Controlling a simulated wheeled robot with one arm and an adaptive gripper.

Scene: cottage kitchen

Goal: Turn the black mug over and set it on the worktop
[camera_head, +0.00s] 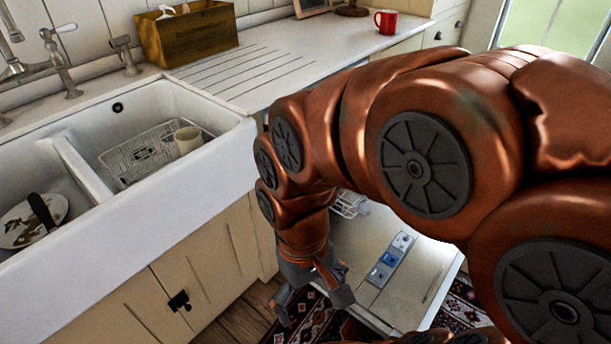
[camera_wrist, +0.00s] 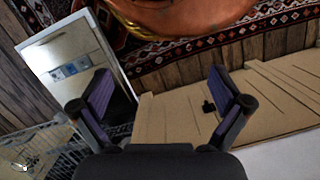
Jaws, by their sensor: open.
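No black mug can be made out in either view. My gripper (camera_head: 310,296) hangs low in front of the sink cabinet, beside the open dishwasher door, with its fingers apart. In the wrist view my gripper (camera_wrist: 160,98) is open, with nothing between its fingers. The pale worktop (camera_head: 290,48) runs behind my arm, with drain grooves next to the sink. My arm hides part of the worktop and most of the dishwasher's inside.
The dishwasher door (camera_head: 408,285) lies open; its wire rack (camera_wrist: 50,145) is partly visible. The white sink (camera_head: 215,150) holds a cream cup (camera_head: 188,139) and a plate (camera_head: 22,222). A red mug (camera_head: 386,21) and a wooden box (camera_head: 190,36) stand on the worktop, with clear room between them.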

